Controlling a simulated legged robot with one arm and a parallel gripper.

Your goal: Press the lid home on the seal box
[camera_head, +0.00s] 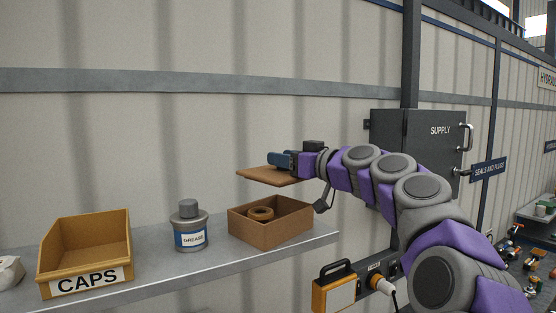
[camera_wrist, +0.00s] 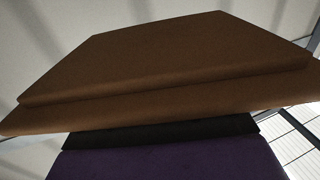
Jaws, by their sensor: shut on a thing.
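The seal box (camera_head: 262,232) is an open brown box near the right end of the shelf, with brown rings (camera_head: 261,213) inside. The brown lid (camera_head: 262,175) is a flat panel held above the box, apart from it, roughly level. My gripper (camera_head: 284,161) is shut on the lid at its edge. In the wrist view the lid (camera_wrist: 180,60) fills most of the picture, with a stepped underside or rim. A dark finger edge (camera_wrist: 160,137) shows below it. The fingertips are mostly hidden by the lid.
On the grey shelf (camera_head: 215,261) stand a grease can (camera_head: 189,228) left of the box and a yellow CAPS bin (camera_head: 84,252) further left. A grey supply cabinet (camera_head: 425,137) is behind my arm.

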